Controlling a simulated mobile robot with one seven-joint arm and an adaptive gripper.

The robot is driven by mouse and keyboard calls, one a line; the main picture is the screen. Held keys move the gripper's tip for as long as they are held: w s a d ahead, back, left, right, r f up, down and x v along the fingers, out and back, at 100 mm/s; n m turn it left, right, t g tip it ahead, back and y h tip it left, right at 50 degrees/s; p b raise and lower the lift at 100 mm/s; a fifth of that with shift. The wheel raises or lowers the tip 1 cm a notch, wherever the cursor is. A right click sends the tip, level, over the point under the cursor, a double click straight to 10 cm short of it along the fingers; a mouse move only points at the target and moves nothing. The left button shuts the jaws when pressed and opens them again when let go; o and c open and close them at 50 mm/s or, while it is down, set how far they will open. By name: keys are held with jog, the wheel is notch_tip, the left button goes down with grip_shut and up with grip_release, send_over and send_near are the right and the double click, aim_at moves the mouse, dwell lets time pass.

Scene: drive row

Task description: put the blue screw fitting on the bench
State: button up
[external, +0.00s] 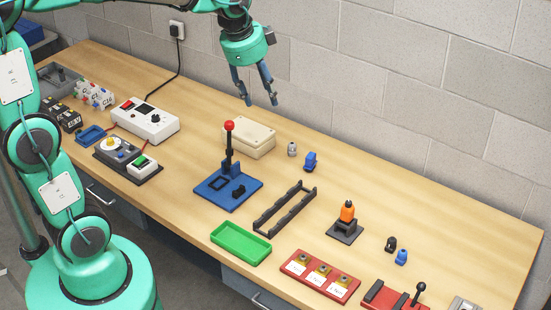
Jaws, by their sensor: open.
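Two small blue pieces that could be the blue screw fitting are on the wooden bench (450,215). One blue piece (311,161) stands near the wall, right of the beige box. The other blue piece (401,257) is at the right, beside a small black piece. Both are too small to tell which is the screw fitting. My gripper (259,103) hangs above the back of the bench, fingers pointing down, open and empty. It is up and to the left of both blue pieces and touches neither.
A beige box (249,138) and a blue press with a red-knobbed lever (228,190) stand below my gripper. A dark rack (285,210), green tray (241,243), orange-topped stand (346,222) and red holder (319,277) lie further right. The back right is clear.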

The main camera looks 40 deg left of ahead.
jog(key=w+d+f+m+g+p, duration=0.15)
jog(key=w+d+f+m, duration=0.25)
jog(key=w+d+m, duration=0.45)
jog(key=m+g+p, duration=0.2)
jog(key=m+p, duration=0.4)
jog(key=m, duration=0.9)
send_over(403, 251)
notch_tip(403, 251, down, 28)
jog(key=shift+n+y, duration=0.25)
jog(key=shift+y, duration=0.15)
jog(key=shift+f+p, duration=0.35)
jog(key=shift+f, duration=3.9)
jog(key=shift+f, duration=0.15)
jog(key=shift+f+p, duration=0.5)
jog(key=shift+f, duration=1.95)
